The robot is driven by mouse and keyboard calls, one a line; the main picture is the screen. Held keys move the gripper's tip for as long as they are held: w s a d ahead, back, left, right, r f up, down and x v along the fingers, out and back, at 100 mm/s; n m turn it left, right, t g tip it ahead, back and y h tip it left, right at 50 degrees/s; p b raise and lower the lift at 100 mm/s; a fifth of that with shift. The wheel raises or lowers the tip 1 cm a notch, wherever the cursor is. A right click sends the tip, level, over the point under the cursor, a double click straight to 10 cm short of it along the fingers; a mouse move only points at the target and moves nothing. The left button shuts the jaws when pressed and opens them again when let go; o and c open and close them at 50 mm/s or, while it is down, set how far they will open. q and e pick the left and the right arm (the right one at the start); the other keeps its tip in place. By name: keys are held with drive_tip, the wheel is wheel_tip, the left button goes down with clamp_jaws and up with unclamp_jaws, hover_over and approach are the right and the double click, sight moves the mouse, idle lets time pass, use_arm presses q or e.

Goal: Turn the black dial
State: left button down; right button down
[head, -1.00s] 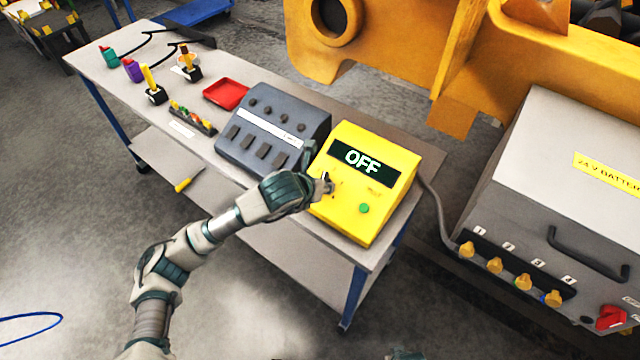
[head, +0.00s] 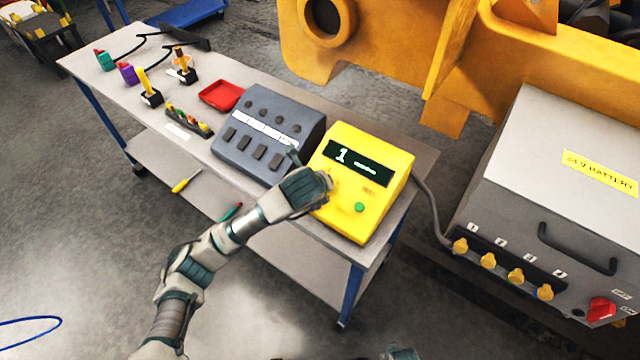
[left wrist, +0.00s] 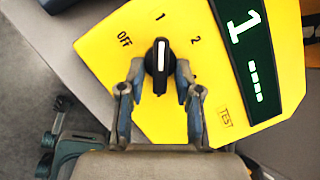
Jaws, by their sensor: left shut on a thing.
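The yellow meter (head: 345,215) stands at the right end of the bench, and its dark display reads 1 with dashes. In the left wrist view the black dial (left wrist: 160,57) has a white line that points up at the mark 1, between OFF and 2. My left gripper (left wrist: 158,82) is shut on the dial, one finger on each side of it. In the head view the left gripper (head: 327,186) covers the dial. A fingertip of my right arm (head: 402,353) barely shows at the bottom edge; its jaws cannot be made out.
A grey box with black switches (head: 268,130) stands left of the meter. A grey 24 V battery box (head: 540,200) stands to the right, with a cable leading toward the meter.

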use_arm(q)
drive_tip(key=shift+r+n, duration=0.1)
drive_tip(key=shift+n, duration=0.2)
drive_tip(key=c, duration=1.2)
unclamp_jaws()
drive_tip(key=shift+o, duration=0.2)
drive_tip(key=v, duration=1.1)
drive_tip(key=shift+s+r, duration=0.25)
drive_tip(key=shift+r, duration=0.05)
